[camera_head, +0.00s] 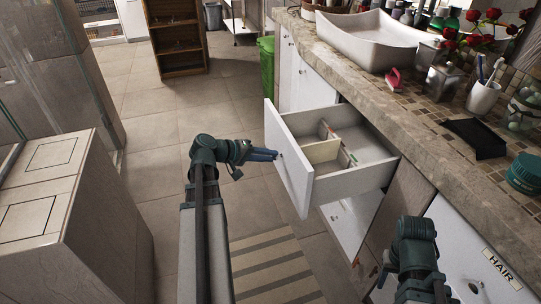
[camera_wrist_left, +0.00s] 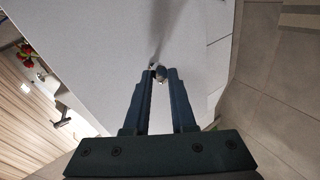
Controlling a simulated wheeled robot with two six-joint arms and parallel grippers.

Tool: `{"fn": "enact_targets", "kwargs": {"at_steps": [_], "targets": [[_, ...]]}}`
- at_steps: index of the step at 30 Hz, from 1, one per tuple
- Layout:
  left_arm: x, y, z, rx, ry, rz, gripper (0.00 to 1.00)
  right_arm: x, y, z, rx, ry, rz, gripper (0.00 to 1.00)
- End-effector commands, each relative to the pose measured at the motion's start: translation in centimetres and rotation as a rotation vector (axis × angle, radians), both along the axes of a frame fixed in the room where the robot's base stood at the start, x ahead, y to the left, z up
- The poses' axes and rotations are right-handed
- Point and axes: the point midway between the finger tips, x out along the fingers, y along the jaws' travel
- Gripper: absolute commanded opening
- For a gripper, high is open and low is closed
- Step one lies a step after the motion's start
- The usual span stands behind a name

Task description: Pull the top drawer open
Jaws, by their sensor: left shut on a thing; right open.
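The top drawer stands pulled out from the counter, its white front (camera_head: 290,172) facing left and its inside with light dividers (camera_head: 322,151) in view. My left gripper (camera_head: 275,154) reaches the drawer front from the left. In the left wrist view my left gripper (camera_wrist_left: 159,75) is shut on the small metal drawer knob (camera_wrist_left: 161,72), with the white drawer front (camera_wrist_left: 120,45) filling the view beyond. In the head view the fingertips mostly hide the knob. My right gripper (camera_head: 405,293) is at the bottom right beside the lower cabinet, open and apart from the drawer.
The stone counter (camera_head: 400,115) above holds a white basin (camera_head: 365,42), a cup with toothbrushes (camera_head: 482,98) and a dark cloth (camera_head: 474,138). A striped mat (camera_head: 270,268) lies on the floor below. A low cabinet (camera_head: 60,200) stands left; tiled floor (camera_head: 150,115) between is clear.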

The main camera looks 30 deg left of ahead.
Motion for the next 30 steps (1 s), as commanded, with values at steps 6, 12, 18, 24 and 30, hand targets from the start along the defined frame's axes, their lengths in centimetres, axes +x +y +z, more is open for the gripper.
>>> {"fn": "enact_targets", "kwargs": {"at_steps": [6,12,18,24,30], "targets": [[0.0,0.0,0.0,0.0,0.0,0.0,0.0,0.0,0.0,0.0,0.0,0.0,0.0,0.5],[0.0,0.0,0.0,0.0,0.0,0.0,0.51,0.0,0.0,0.0,0.0,0.0,0.0,0.5],[0.0,0.0,0.0,0.0,0.0,0.0,0.54,0.0,0.0,0.0,0.0,0.0,0.0,0.5],[-0.5,0.3,0.5,0.0,0.0,0.001,0.54,0.0,0.0,0.5,0.0,0.0,0.0,0.5],[-3.2,1.9,2.4,0.0,0.0,0.006,0.54,0.0,0.1,2.4,0.003,0.001,-0.001,0.5]]}}
